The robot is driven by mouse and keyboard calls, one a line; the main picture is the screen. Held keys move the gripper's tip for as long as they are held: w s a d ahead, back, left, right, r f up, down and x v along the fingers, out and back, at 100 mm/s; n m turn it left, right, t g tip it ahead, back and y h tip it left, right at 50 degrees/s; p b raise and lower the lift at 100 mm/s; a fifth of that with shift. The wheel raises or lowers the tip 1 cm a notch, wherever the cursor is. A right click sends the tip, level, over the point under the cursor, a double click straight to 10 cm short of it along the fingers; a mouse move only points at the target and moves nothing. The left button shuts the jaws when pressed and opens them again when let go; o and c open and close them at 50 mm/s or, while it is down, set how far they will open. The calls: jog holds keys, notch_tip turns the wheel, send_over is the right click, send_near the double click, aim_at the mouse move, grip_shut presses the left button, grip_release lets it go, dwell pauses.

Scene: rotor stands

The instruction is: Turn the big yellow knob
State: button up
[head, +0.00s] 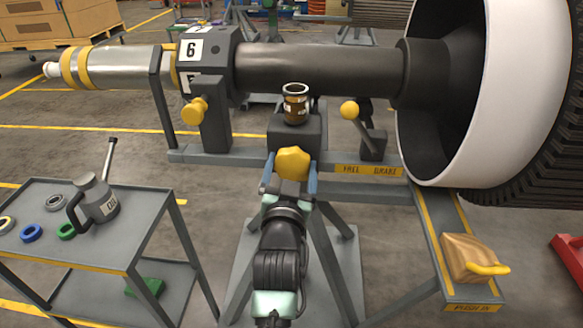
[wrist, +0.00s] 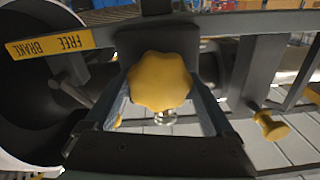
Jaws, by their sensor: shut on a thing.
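The big yellow knob (head: 293,163) is a lobed disc on the front of a dark block (head: 310,130) under the rotor shaft. It fills the middle of the wrist view (wrist: 159,82). My gripper (head: 290,180) reaches it from the front, with one blue-grey finger on each side of the knob. In the wrist view my gripper (wrist: 160,100) has its fingers along the knob's left and right edges, and it is shut on the knob. The knob's back and stem are mostly hidden.
A jar (head: 295,104) stands on the block. A yellow-ended lever (head: 349,110) is to the right, above the FREE/BRAKE label (head: 368,171). A smaller yellow knob (head: 194,111) is to the left. A cart (head: 150,222) with an oil can (head: 94,199) stands at left. A wooden wedge (head: 466,257) lies at right.

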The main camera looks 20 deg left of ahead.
jog(key=shift+f, duration=0.1)
dwell(0.3)
jog(key=o, duration=1.1)
jog(key=shift+s, duration=0.1)
jog(key=p+v, duration=0.1)
jog(key=v, duration=1.1)
jog(key=shift+s+d, duration=0.15)
jog(key=shift+s, duration=0.25)
jog(key=shift+r, duration=0.2)
